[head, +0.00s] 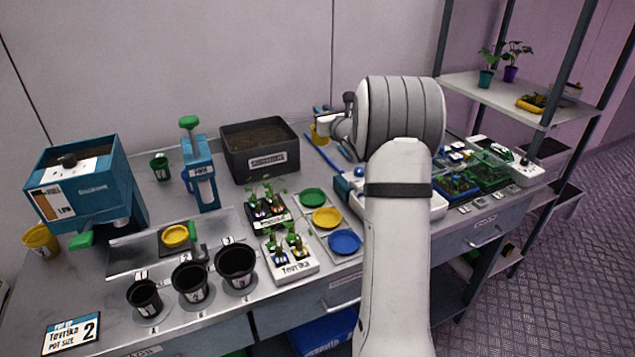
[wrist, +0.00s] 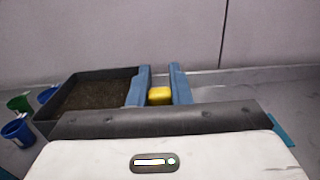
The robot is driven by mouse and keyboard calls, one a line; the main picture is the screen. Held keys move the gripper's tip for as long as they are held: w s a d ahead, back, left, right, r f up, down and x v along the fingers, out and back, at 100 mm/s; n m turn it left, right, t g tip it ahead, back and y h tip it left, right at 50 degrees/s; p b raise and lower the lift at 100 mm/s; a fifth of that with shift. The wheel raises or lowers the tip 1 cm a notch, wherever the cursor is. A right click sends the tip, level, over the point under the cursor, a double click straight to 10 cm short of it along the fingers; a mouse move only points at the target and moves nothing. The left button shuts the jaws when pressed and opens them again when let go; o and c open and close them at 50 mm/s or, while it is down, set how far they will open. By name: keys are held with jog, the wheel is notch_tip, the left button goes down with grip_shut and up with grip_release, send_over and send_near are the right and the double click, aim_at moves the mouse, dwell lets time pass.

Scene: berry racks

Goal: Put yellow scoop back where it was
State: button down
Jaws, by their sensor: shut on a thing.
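My gripper (head: 321,112) is at the back of the bench, just right of the black soil box (head: 259,171). Its blue fingers are shut on the yellow scoop (head: 319,136), which is partly hidden by my wrist. In the wrist view, a small yellow part of the scoop (wrist: 159,95) shows between the two fingers (wrist: 156,88). The rest of the scoop is hidden there. I cannot tell whether the scoop touches the bench.
Blue tools (head: 322,157) lie on the bench below my gripper. Green (head: 312,197), yellow (head: 327,217) and blue saucers (head: 345,242) lie in front. My arm hides part of the bench. In the wrist view, green (wrist: 20,103) and blue cups (wrist: 18,132) stand left.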

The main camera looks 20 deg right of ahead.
aim_at(322, 145)
notch_tip(322, 145, down, 2)
jog(key=shift+a+b, duration=0.15)
jog(key=shift+b, duration=0.2)
notch_tip(322, 145, down, 10)
jog(key=shift+w+a+r+p, duration=0.1)
jog(key=shift+r+p, duration=0.15)
jog(key=shift+p, duration=0.15)
jog(key=shift+r, duration=0.1)
jog(key=c, duration=1.8)
grip_release()
jog(key=shift+f, duration=0.2)
jog(key=o, duration=0.5)
jog(key=shift+c, duration=0.2)
jog(key=shift+r, duration=0.1)
